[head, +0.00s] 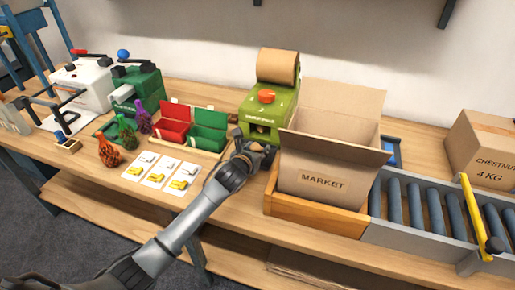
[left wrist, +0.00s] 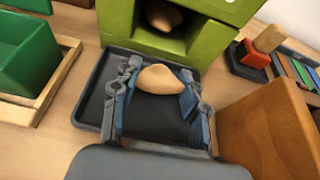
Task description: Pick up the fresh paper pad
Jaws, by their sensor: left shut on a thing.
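The fresh paper pad (left wrist: 165,82) is a tan, crumpled piece in the left wrist view. It sits between the two fingers of my left gripper (left wrist: 158,100), which is shut on it, over a dark tray (left wrist: 92,108). In the head view my left gripper (head: 256,152) is in front of the green paper machine (head: 266,106), which carries a brown paper roll (head: 278,66); the pad cannot be made out there. Another tan piece (left wrist: 163,15) shows inside the machine's opening in the left wrist view. My right gripper is not in view.
An open MARKET carton (head: 322,180) in a wooden holder (head: 315,216) stands close right of the gripper. A roller conveyor (head: 428,206) lies beyond it. Red (head: 173,128) and green (head: 208,133) bins stand to the left. A red stamp (left wrist: 250,54) stands near the machine.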

